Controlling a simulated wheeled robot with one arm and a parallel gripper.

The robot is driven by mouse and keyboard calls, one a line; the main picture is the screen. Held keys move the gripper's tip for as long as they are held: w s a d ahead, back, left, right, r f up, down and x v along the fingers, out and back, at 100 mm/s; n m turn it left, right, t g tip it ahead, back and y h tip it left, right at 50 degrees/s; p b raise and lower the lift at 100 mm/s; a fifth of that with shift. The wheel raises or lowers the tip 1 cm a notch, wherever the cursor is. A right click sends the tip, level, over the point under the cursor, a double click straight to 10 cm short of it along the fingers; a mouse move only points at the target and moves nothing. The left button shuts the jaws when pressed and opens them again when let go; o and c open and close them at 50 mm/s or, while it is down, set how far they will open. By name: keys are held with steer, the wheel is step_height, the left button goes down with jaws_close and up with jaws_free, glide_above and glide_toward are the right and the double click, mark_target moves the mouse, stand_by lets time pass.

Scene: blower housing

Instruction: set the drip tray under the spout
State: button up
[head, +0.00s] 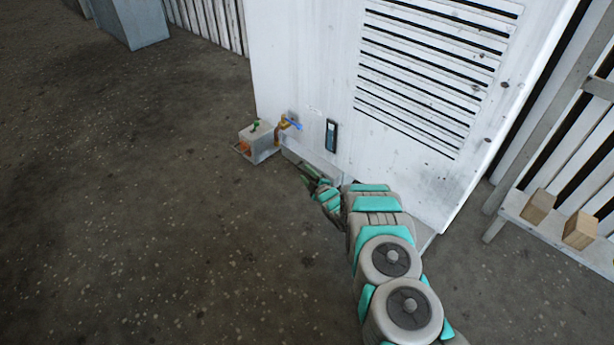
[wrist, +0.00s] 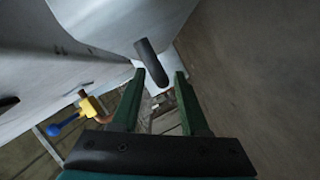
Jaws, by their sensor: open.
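My gripper (head: 310,178) is low beside the white housing (head: 300,60), at its lower front edge. In the wrist view its two dark green fingers (wrist: 160,74) are apart, with nothing clamped between them. A black rounded bar (wrist: 152,62) on a pale piece shows just beyond the fingertips; I cannot tell whether it belongs to the drip tray. A brass spout with a blue lever (head: 285,126) sticks out of the housing, left of and beyond my gripper; it also shows in the wrist view (wrist: 92,107). I cannot clearly make out the drip tray.
A grey box (head: 262,145) with green and orange parts stands on the floor by the spout. A dark upright device (head: 331,135) is on the housing face. A bench (head: 565,235) with wooden blocks (head: 538,206) is at right. The floor at left is clear.

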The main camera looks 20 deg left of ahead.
steer(key=shift+c, duration=0.2)
steer(key=shift+f, duration=0.1)
jaws_close()
stand_by(1.3)
